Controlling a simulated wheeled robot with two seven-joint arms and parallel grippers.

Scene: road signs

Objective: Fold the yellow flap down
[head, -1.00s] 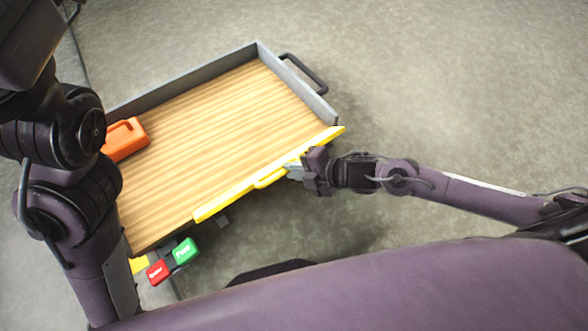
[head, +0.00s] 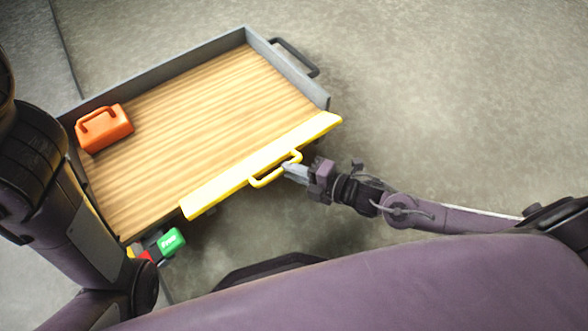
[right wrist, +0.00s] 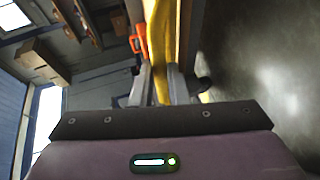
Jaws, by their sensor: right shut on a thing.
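The yellow flap (head: 215,194) runs along the near edge of the wood-floored cart bed (head: 190,110). Its broad face shows from above, leaning outward from the bed. A yellow loop handle (head: 268,180) sits on its outer edge. My right gripper (head: 290,169) is shut on the right part of this handle. In the right wrist view, the two fingers (right wrist: 160,85) stand on either side of a yellow bar (right wrist: 158,40).
An orange can (head: 106,128) stands on the bed at the left. Grey walls (head: 160,68) edge the far and right sides, with a black handle (head: 298,58) outside. A green block (head: 171,241) is by the near left corner. The floor to the right is clear.

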